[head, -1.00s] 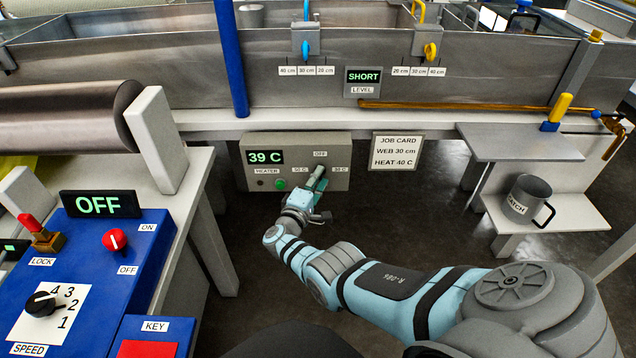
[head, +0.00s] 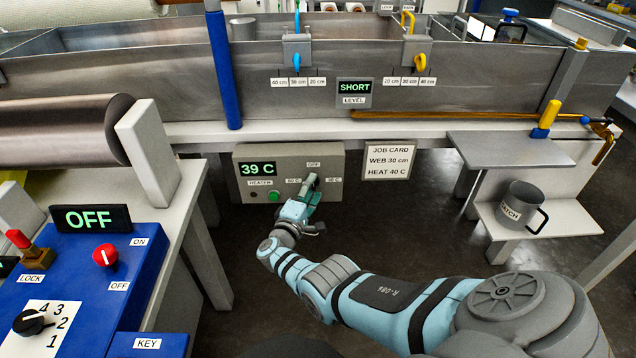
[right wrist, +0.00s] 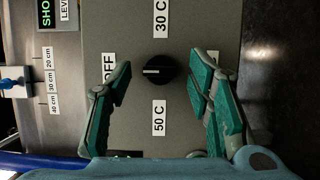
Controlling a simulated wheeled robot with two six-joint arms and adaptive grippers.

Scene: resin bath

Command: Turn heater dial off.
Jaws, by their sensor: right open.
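The heater box (head: 333,161) is a grey panel under the bath bench. Its display (head: 257,169) reads 39 C. A green lamp (head: 274,196) shows on it beside a dark one. In the right wrist view the heater dial (right wrist: 160,70) is a round black knob with a white mark pointing left, at the OFF label (right wrist: 108,68). The 30 C and 50 C labels are above and below it. My right gripper (head: 311,187) is at the panel, hiding the dial in the head view. Its open fingers (right wrist: 164,80) are on either side of the dial with gaps. My left gripper is out of view.
A job card (head: 389,161) reading HEAT 40 C hangs right of the box. The bench edge (head: 400,131) overhangs above. A shelf (head: 570,222) with a grey mug (head: 522,208) stands right. A blue control panel (head: 122,290) is at left.

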